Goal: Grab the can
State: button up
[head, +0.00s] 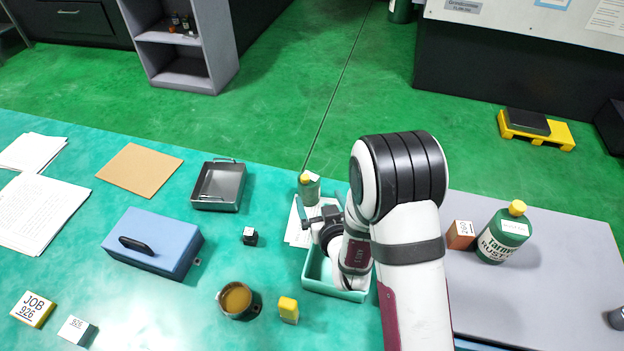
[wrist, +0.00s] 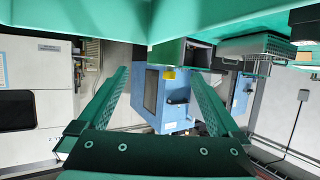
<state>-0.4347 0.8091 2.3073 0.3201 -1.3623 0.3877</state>
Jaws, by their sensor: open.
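A small green can (head: 311,191) with a yellow cap and a pale label stands upright on the teal table near its far edge in the head view. My gripper (head: 318,219) is just on the near side of it, low over the teal tray (head: 338,294), with its jaws open. The jaws look empty, and a gap seems to lie between them and the can. In the wrist view my gripper's two green fingers (wrist: 160,98) are spread apart with nothing clearly held between them.
A larger green bottle (head: 502,238) and a brown box (head: 461,235) stand on the grey surface at right. A yellow-capped block (head: 288,308), a brown-filled cup (head: 238,299), a blue box (head: 155,242) and a metal tray (head: 219,186) sit left of my arm.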

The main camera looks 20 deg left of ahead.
aim_at(312, 188)
jog(key=x, duration=0.4)
jog(key=shift+w+a+f, duration=0.15)
jog(key=shift+w, duration=0.1)
jog(key=x, duration=0.5)
jog(key=shift+a+f, duration=0.15)
jog(key=shift+a, duration=0.1)
jog(key=shift+s, duration=0.1)
grip_shut()
